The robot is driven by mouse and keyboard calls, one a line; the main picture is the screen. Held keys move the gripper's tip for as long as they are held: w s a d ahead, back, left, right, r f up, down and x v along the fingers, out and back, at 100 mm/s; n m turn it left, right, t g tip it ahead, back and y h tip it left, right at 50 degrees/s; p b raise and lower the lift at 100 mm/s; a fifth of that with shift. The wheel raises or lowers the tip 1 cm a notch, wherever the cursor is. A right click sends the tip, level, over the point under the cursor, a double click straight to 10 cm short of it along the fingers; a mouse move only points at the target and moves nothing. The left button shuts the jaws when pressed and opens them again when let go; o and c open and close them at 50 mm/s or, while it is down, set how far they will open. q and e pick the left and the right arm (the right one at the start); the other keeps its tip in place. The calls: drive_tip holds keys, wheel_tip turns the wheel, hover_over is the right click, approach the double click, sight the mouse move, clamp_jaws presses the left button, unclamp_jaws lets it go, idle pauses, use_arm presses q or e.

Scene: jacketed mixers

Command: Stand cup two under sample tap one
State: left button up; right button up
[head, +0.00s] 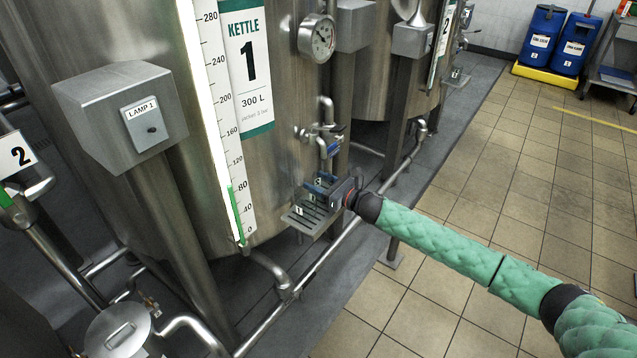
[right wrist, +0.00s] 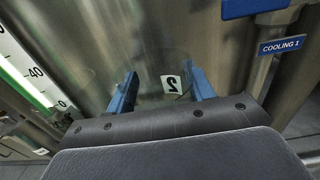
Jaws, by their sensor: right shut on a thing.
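Cup two (right wrist: 171,84) looks clear, with a white tag bearing a 2, seen between my blue fingers in the right wrist view. My right gripper (head: 322,184) is shut on it, and it also shows in the right wrist view (right wrist: 160,92). In the head view the gripper is over the slatted drip tray (head: 299,220) at kettle one, below the sample tap (head: 322,144). The fingers and the gripper body hide much of the cup there. I cannot tell whether its base touches the tray. My left gripper is not in view.
Kettle one (head: 281,70) stands right behind the tray, with a gauge (head: 317,38) above. Pipes run beneath the tray. A cooling label (right wrist: 282,46) is close on the wrist view's right. The tiled floor (head: 505,215) at right is clear.

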drive_tip(key=o, duration=0.7)
drive_tip(key=v, duration=1.2)
drive_tip(key=s+a+f+m+t+h, duration=0.1)
drive_tip(key=s+a+f+m+h, duration=0.25)
drive_tip(key=s+f+m, duration=0.65)
drive_tip(key=s+a+f+m+t+h, duration=0.2)
drive_tip(key=s+a+f+m, duration=0.3)
drive_tip(key=m, duration=0.8)
drive_tip(key=s+d+f+m+g+h, duration=0.1)
drive_tip(key=s+f+m+g, duration=0.1)
drive_tip(key=s+f+m, duration=0.5)
drive_tip(key=s+d+f+m+g+h, duration=0.2)
drive_tip(key=s+f+m, duration=0.5)
drive_tip(key=s+f, duration=0.3)
drive_tip(key=s+d+f+m+g+h, duration=0.2)
drive_tip(key=s+f+m, duration=0.5)
drive_tip(key=s, duration=0.6)
drive_tip(key=shift+f+m, duration=0.3)
drive_tip(key=shift+f, duration=0.45)
